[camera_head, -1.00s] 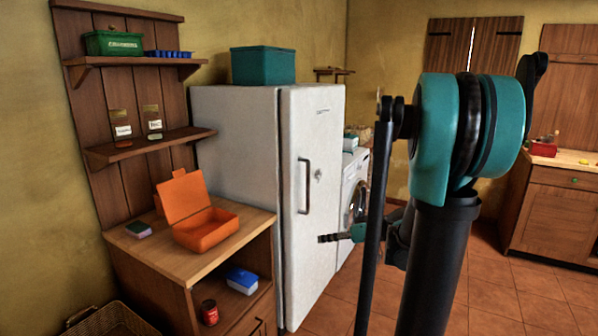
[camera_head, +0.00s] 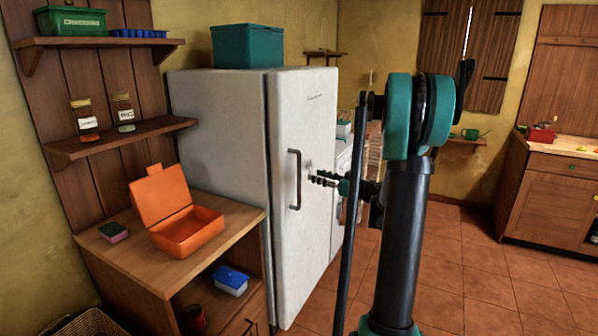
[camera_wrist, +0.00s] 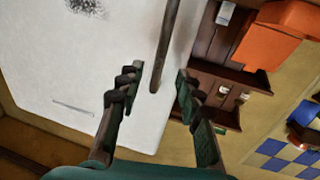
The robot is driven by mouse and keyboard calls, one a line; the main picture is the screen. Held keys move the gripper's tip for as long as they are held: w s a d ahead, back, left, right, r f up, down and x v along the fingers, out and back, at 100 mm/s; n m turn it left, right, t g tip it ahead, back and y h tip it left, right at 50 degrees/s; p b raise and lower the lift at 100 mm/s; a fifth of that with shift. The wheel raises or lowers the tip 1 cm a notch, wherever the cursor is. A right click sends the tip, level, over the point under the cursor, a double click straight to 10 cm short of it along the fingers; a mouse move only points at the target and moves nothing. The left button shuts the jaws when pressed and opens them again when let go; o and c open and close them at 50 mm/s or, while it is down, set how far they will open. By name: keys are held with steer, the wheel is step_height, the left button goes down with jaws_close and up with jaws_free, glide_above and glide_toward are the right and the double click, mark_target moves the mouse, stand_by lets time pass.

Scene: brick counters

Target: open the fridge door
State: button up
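The white fridge (camera_head: 306,120) stands left of centre in the head view, with its door shut. Its dark vertical handle (camera_head: 296,180) is on the left side of the door front. My gripper (camera_head: 316,179) is just right of the handle, at about mid-handle height. In the wrist view my gripper (camera_wrist: 158,74) is open, its fingers well apart. The handle (camera_wrist: 166,40) runs down between the two fingertips in that picture, touching neither finger visibly. I cannot tell whether it lies within the fingers' reach.
A wooden counter (camera_head: 240,222) with an open orange box (camera_head: 185,235) stands left of the fridge. A teal bin (camera_head: 247,47) sits on the fridge top. A white appliance (camera_head: 343,165) is beyond the fridge. Tiled floor (camera_head: 480,270) is free on the right.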

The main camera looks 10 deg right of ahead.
steer(key=x, duration=0.9)
steer(key=shift+a, duration=0.15)
jaws_close()
